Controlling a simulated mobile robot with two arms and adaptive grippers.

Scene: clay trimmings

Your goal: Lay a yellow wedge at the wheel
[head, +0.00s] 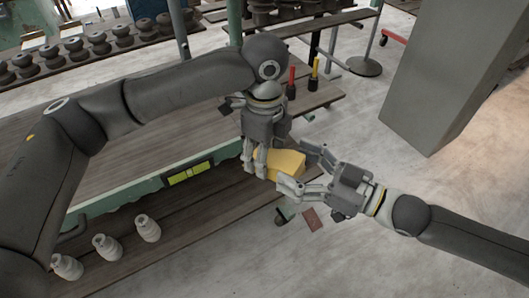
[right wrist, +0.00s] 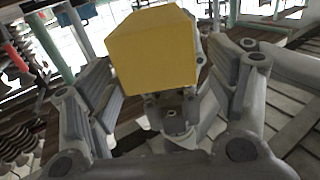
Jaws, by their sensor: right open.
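A yellow wedge (head: 286,163) is a blocky piece in the middle of the head view, and its flat faces fill the upper middle of the right wrist view (right wrist: 152,50). My left gripper (head: 256,170) points down at the wedge's left end, its fingers closed on that end; the far finger contact is partly hidden. My right gripper (head: 301,170) reaches in from the right with its fingers spread apart at the wedge's right end. In the right wrist view, the wedge shows ahead between the open fingers. I cannot make out a wheel for certain.
A workbench (head: 120,160) with a green edge lies left of the grippers, with a yellow-green level (head: 188,174) on that edge. Several pale insulator-like pieces stand on the lower board. A red-handled tool (head: 291,82) stands behind. A grey pillar (head: 440,75) rises right.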

